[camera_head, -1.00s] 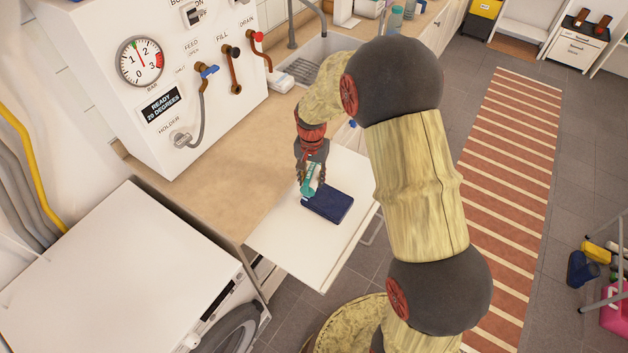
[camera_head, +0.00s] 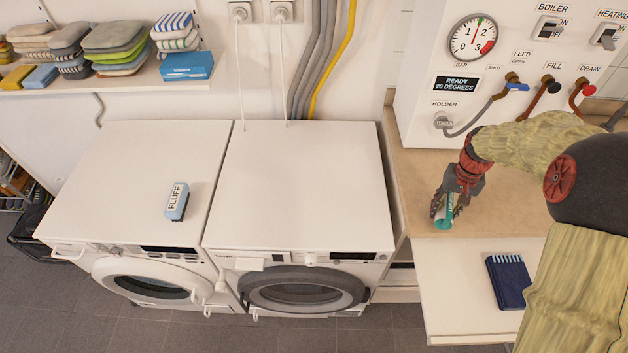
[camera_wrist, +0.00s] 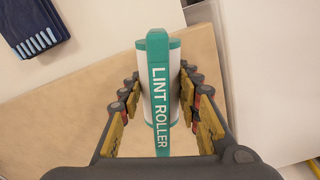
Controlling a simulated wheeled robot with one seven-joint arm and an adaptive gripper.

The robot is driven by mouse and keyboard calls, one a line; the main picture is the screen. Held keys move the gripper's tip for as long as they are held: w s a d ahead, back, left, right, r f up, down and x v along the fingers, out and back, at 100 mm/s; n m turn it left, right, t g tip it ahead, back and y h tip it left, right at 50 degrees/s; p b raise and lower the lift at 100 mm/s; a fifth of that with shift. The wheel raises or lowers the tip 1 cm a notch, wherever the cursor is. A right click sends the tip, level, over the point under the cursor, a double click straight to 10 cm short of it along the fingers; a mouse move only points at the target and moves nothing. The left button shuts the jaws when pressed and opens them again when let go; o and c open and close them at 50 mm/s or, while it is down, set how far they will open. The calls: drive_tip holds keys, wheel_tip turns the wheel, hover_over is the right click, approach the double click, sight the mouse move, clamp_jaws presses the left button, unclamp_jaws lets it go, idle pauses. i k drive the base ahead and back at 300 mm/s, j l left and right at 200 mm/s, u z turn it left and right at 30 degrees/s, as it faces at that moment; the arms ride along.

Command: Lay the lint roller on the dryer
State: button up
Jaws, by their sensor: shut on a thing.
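My gripper (camera_head: 449,203) is shut on the lint roller (camera_head: 443,217), above the wooden counter near the pull-out white board. In the wrist view the lint roller (camera_wrist: 159,97) has a white barrel and a green frame lettered "LINT ROLLER", between my fingers. Two white front-loading machines stand side by side left of the counter. The left machine (camera_head: 130,165) has a small "FLUFF" item (camera_head: 176,201) on its top. The right machine (camera_head: 305,180), with a large grey-ringed door, has a bare top. No readable label tells which one is the dryer.
A dark blue folded item (camera_head: 508,281) lies on the white pull-out board (camera_head: 455,300). The boiler panel (camera_head: 480,75) with valves and a hose stands behind the counter (camera_head: 420,180). A shelf (camera_head: 115,80) with folded cloths hangs at the upper left.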

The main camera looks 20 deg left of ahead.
sight(301, 190)
drive_tip(key=i+j+u, duration=0.15)
drive_tip(key=j, duration=0.2)
drive_tip(key=i+j+u, duration=0.15)
drive_tip(key=j, duration=0.25)
drive_tip(key=i+j+u, duration=0.15)
drive_tip(key=j, duration=0.2)
drive_tip(key=i+j+u, duration=0.15)
drive_tip(key=j, duration=0.2)
